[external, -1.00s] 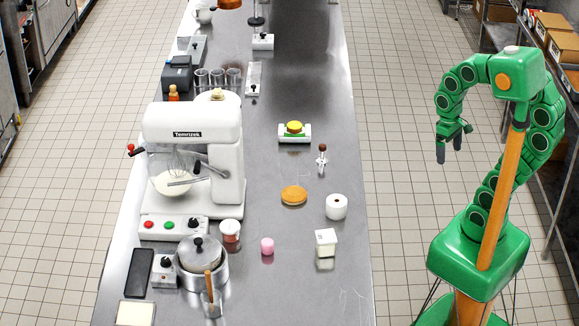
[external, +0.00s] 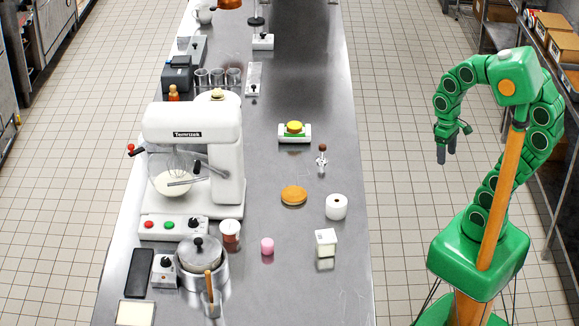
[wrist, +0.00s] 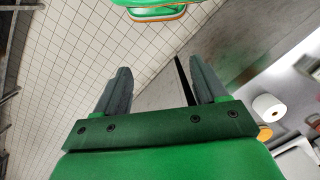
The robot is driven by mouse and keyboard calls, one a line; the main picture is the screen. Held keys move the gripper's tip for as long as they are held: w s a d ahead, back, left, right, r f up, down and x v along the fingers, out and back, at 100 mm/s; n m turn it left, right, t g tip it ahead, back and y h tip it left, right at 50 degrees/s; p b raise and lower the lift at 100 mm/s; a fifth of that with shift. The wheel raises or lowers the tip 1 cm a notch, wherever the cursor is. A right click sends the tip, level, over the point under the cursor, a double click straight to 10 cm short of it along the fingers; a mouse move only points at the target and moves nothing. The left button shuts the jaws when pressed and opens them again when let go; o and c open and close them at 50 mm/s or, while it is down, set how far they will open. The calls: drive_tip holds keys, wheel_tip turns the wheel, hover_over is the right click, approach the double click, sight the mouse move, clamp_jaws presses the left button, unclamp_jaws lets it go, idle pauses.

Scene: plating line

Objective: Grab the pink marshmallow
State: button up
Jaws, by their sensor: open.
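The pink marshmallow (external: 267,246) stands on the steel counter (external: 300,268) in the external view, right of a small red-and-white jar. It is not visible in the wrist view. My gripper (external: 447,157) hangs over the floor to the right of the counter, well apart from the marshmallow. In the wrist view my gripper (wrist: 157,85) has its two grey fingers spread, with nothing between them.
A white roll (external: 336,207), a white-lidded box (external: 326,243) and an orange-brown disc (external: 293,195) stand around the marshmallow. A mixer (external: 195,150) and a lidded pot (external: 202,262) stand to its left. The front right of the counter is clear.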

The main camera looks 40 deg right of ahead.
drive_tip(key=w+a+r+n, duration=0.1)
drive_tip(key=w+a+n, duration=0.5)
drive_tip(key=w+a, duration=0.45)
drive_tip(key=n+y, duration=0.4)
drive_tip(key=n, duration=1.2)
approach(268, 241)
drive_tip(key=w+x, duration=0.1)
drive_tip(key=x, duration=0.3)
drive_tip(key=shift+s+x, duration=0.2)
drive_tip(key=shift+x, duration=1.55)
drive_tip(key=shift+s+x, duration=0.25)
drive_tip(key=shift+x, duration=1.5)
drive_tip(key=c, duration=0.7)
